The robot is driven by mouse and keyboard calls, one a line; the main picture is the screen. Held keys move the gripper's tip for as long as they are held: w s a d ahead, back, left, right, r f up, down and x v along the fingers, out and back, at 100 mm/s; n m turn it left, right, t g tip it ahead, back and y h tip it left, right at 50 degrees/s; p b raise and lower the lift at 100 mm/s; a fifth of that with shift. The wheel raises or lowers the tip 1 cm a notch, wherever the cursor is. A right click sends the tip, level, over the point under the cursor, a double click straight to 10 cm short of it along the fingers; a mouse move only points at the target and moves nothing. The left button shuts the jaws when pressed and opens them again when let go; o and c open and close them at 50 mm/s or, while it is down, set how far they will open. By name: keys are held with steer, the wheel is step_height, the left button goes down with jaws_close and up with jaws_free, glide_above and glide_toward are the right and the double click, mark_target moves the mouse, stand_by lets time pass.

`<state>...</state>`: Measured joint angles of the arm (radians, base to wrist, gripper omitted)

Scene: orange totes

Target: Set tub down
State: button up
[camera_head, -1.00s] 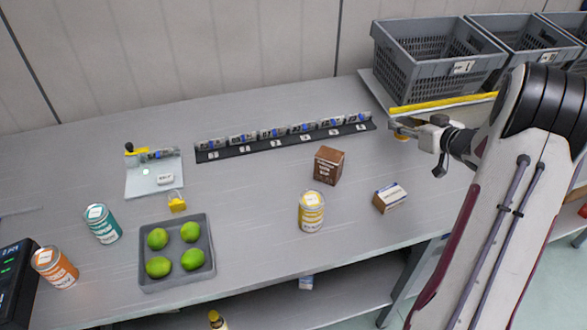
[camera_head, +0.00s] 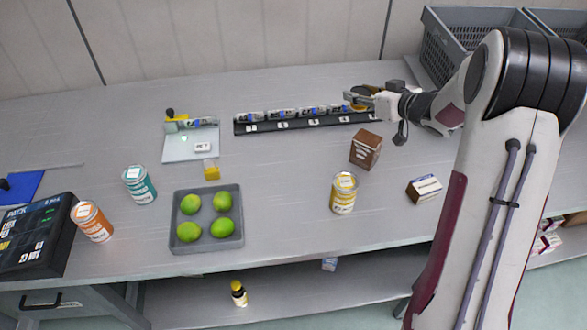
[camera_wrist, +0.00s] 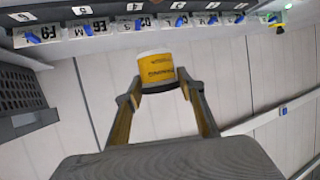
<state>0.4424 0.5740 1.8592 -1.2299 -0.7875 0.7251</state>
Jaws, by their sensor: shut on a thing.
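The tub (camera_wrist: 156,68) is yellow with a white band and dark print. My gripper (camera_wrist: 158,90) is shut on it, one finger at each side, in the wrist view. In the head view my gripper (camera_head: 366,97) is at the right end of the labelled black strip (camera_head: 285,127), with the tub (camera_head: 358,91) at its tip, mostly hidden. I cannot tell how high the tub is above the table.
A brown box (camera_head: 365,149), a yellow can (camera_head: 343,193) and a small blue-white box (camera_head: 424,189) stand nearer the front. A grey tray (camera_head: 208,243) holds several green fruits. Grey crates (camera_head: 447,45) stand at the back right. Table (camera_head: 285,165) between tray and brown box is clear.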

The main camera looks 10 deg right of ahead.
steer(key=shift+s+a+r+m+h, duration=0.5)
steer(key=shift+a+r, duration=0.7)
steer(key=shift+a, duration=6.3)
steer(key=shift+s+a+r+m+h, duration=0.25)
steer(key=shift+a+r+m+h, duration=0.65)
steer(key=shift+a, duration=6.55)
steer(key=s+d+f+m+h, duration=0.5)
steer(key=s+d+f+h, duration=0.1)
steer(key=d, duration=0.4)
steer(key=shift+s+d+f, duration=0.25)
steer(key=shift+s+f, duration=0.05)
steer(key=shift+s, duration=0.3)
steer(key=shift+f, duration=2.95)
